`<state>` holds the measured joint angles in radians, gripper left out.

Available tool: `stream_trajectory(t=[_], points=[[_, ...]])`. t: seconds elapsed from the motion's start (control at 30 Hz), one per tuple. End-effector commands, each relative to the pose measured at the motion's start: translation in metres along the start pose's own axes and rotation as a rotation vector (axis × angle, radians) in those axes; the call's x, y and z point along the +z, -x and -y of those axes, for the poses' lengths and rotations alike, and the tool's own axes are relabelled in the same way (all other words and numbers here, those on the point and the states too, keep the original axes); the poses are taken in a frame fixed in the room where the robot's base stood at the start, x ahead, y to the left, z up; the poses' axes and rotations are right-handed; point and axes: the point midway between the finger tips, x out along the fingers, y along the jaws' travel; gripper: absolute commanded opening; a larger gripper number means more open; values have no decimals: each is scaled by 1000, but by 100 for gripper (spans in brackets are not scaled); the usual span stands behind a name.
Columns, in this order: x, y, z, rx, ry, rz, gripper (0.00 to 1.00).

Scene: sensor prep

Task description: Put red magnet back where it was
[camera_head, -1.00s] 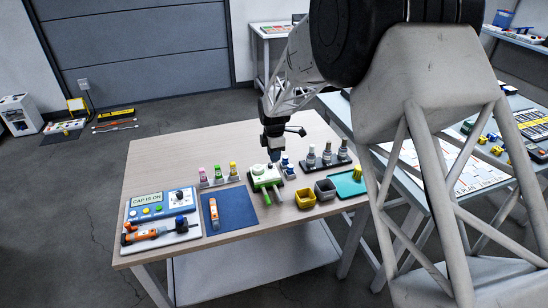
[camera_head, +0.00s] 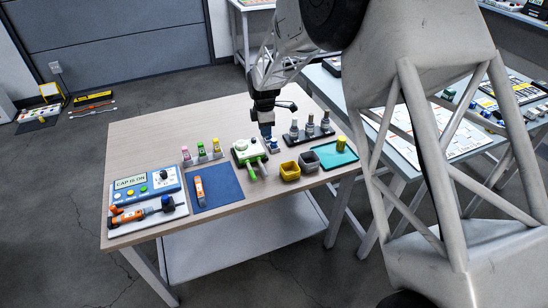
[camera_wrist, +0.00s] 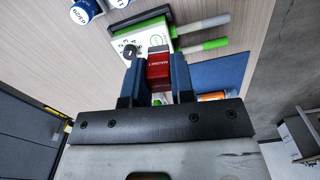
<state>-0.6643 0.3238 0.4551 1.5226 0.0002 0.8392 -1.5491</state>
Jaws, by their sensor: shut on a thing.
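My gripper (camera_wrist: 157,82) has blue fingers and is shut on the red magnet (camera_wrist: 158,67), a small red block with white lettering and a grey top, in the wrist view. The magnet hangs between the fingertips, in front of a white-and-green device (camera_wrist: 130,42) with grey and green handles. In the head view my gripper (camera_head: 267,134) points down behind and to the right of that device (camera_head: 247,150). The magnet cannot be made out there. Whether it touches anything below is unclear.
Blue-and-white bottles (camera_wrist: 84,10) stand near the device. The table's back left is clear.

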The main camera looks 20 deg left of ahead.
Motion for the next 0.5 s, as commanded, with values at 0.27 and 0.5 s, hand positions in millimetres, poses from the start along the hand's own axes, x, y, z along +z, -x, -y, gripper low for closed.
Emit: stream_trajectory(t=[0.27, 0.5], points=[[46, -8, 20, -1, -201, 0, 8], [57, -10, 25, 0, -252, 0, 8]])
